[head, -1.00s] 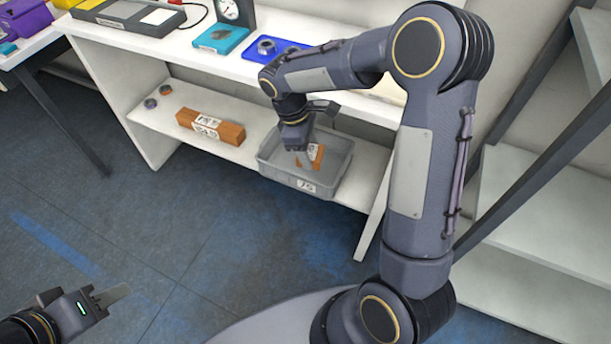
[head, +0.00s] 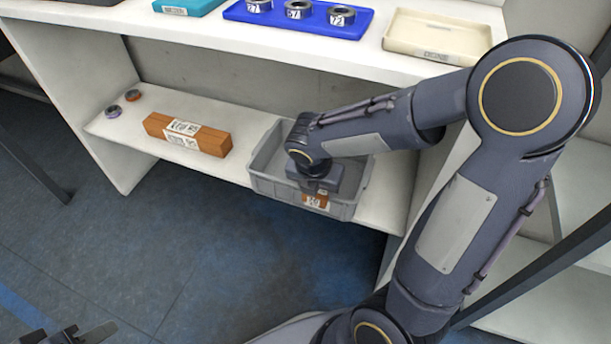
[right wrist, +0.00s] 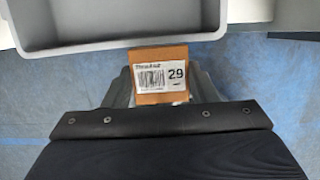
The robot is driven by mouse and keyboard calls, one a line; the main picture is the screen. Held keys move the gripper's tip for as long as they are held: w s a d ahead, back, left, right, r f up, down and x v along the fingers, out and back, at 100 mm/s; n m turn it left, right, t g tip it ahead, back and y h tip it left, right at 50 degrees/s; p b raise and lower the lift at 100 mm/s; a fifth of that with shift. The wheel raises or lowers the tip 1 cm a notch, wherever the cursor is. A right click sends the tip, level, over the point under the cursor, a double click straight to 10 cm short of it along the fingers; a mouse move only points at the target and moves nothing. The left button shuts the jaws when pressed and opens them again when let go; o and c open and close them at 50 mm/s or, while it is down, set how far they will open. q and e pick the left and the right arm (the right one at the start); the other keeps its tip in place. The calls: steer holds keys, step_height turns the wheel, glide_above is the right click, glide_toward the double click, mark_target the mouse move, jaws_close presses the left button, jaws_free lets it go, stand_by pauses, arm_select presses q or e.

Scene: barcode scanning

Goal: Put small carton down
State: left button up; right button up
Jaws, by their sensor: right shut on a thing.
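The small carton (right wrist: 163,72) is orange-brown with a white barcode label reading 29 in the right wrist view. My right gripper (right wrist: 160,88) is shut on it. In the head view the carton (head: 315,199) shows under my right gripper (head: 318,186), in line with the near wall of a grey bin (head: 272,187). In the right wrist view it is at the near rim of the bin (right wrist: 60,48), overlapping it in the picture. I cannot tell whether they touch. My left gripper (head: 85,336) is at the bottom left, partly cut off, away from the shelf.
The bin stands on the lower white shelf (head: 236,170). A long brown carton (head: 187,134) lies left of it, with two small rings (head: 122,103) farther left. Above, the tabletop holds a blue tray of rings (head: 297,14) and a cream tray (head: 437,36).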

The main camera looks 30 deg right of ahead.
steer(key=w+d+f+b, duration=0.1)
steer(key=w+f, duration=0.2)
steer(key=w, duration=0.1)
steer(key=w+d+f+b, duration=0.2)
steer(key=w+f, duration=0.1)
steer(key=w+d+f+b, duration=0.1)
steer(key=w+f+b, duration=0.1)
steer(key=w, duration=0.2)
steer(key=shift+w+d+f, duration=0.15)
steer(key=shift+w+f, duration=0.15)
steer(key=shift+f, duration=0.1)
steer(key=shift+w+d+f+b, duration=0.1)
steer(key=shift+w+f+b, duration=0.05)
steer(key=shift+f+b, duration=0.15)
steer(key=x, duration=0.1)
steer(key=b+x, duration=0.2)
steer(key=shift+a+f, duration=0.2)
steer(key=shift+a, duration=0.05)
steer(key=o, duration=1)
steer(key=shift+f, duration=0.1)
steer(key=shift+o, duration=0.2)
